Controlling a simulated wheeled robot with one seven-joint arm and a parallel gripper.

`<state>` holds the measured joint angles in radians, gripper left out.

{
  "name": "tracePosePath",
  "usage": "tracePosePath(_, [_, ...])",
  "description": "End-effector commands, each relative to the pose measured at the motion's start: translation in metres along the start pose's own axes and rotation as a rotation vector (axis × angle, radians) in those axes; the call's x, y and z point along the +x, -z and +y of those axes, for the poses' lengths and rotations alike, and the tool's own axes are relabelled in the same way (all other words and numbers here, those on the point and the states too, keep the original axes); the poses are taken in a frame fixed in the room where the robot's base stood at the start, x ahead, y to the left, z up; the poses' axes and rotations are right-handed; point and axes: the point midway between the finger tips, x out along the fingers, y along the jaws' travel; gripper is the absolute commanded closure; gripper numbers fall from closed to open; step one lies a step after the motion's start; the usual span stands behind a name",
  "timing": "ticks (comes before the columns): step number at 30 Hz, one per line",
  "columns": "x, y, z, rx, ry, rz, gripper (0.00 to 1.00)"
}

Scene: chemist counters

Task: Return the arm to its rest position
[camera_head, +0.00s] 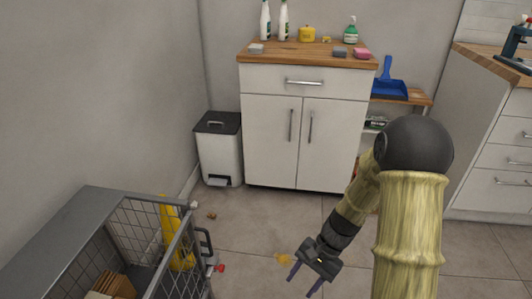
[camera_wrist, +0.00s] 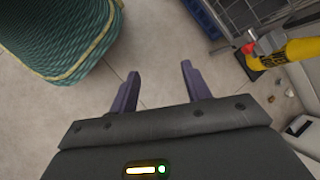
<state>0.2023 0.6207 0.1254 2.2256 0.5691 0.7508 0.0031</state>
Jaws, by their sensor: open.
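My gripper (camera_head: 302,284) hangs low over the tiled floor at the bottom centre of the head view, its two purple fingers pointing down. The wrist view also shows my gripper (camera_wrist: 160,72), with the fingers spread apart. Nothing is between them, only floor tile behind. My arm is bent, with its elbow raised at the right of the head view and the forearm sloping down to the left. The gripper touches nothing that I can see.
A grey wire-sided cart (camera_head: 130,225) stands at the lower left. A white cabinet (camera_head: 270,140) and a bin (camera_head: 219,150) stand at the back. Small litter, including an orange scrap (camera_head: 283,258), lies on the floor. A yellow object (camera_wrist: 300,52) shows at right in the wrist view.

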Motion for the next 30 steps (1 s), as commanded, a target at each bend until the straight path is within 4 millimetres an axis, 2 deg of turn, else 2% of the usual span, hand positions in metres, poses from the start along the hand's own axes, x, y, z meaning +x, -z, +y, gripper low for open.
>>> tracePosePath(1, [-0.017, -0.01, 0.002, -0.047, -0.031, 0.053, 0.52])
tracePosePath(12, [-0.103, -0.054, 0.022, -0.385, -0.227, 0.418, 0.52])
tracePosePath(24, [-0.158, -0.087, 0.026, -0.626, -0.313, 0.664, 0.52])
tracePosePath(30, [-0.183, -0.101, 0.02, -0.631, -0.316, 0.666, 0.52])
